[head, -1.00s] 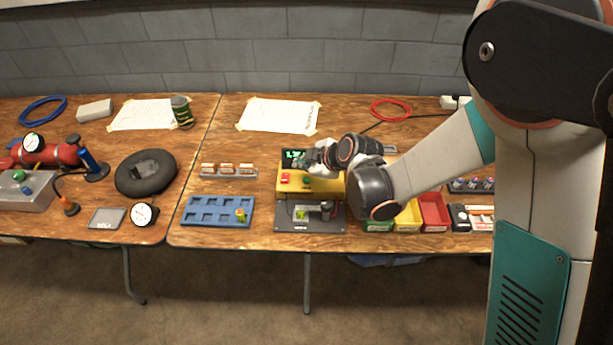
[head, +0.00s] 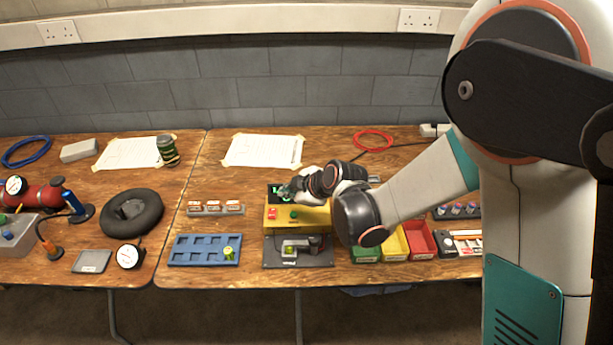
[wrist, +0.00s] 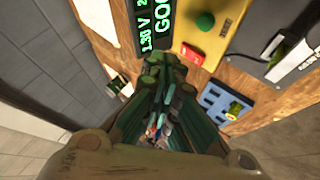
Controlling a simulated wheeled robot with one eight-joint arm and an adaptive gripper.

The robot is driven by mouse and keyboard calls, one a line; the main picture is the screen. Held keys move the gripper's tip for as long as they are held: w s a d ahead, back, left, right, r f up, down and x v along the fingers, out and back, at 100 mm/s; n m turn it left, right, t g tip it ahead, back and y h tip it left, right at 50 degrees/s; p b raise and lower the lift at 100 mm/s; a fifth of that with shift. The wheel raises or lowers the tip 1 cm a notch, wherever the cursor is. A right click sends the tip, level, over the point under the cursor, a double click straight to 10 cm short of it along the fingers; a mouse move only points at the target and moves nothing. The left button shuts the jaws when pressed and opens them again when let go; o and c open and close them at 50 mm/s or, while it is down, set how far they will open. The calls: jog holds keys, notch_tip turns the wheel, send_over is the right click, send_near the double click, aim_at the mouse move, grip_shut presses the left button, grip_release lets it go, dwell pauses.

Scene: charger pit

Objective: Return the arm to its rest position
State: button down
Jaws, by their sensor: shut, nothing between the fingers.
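My arm reaches in from the right over the bench in the head view. My gripper (head: 288,190) is at the yellow tester (head: 298,216), in front of its dark display; whether it touches the tester I cannot tell. In the wrist view, the fingers of my gripper (wrist: 158,75) are together with nothing held. Beside them the tester's display (wrist: 155,25) reads "1.30 V" and part of "GOOD". The tester's red button (wrist: 193,54) and green button (wrist: 205,20) show there too.
A blue tray (head: 205,262) with one yellow-green item is left of the tester. Green, yellow and red bins (head: 420,240) stand right of it, under my forearm. A small rack (head: 215,212) is behind the tray. The back wall (head: 250,80) is behind the bench.

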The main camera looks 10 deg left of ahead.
jog(key=w+d+r+m+t+h, duration=0.25)
jog(key=d+r+m, duration=0.45)
jog(key=d+r, duration=0.8)
jog(key=s+d+r+m+h, duration=0.1)
jog(key=s+d+m+h, duration=0.4)
jog(key=s+d+m, duration=0.8)
jog(key=s+d, duration=0.9)
jog(key=s, duration=0.3)
jog(key=shift+d+r+g, duration=0.15)
jog(key=shift+r+g, duration=0.2)
jog(key=shift+r, duration=0.05)
jog(key=c, duration=2.4)
grip_release()
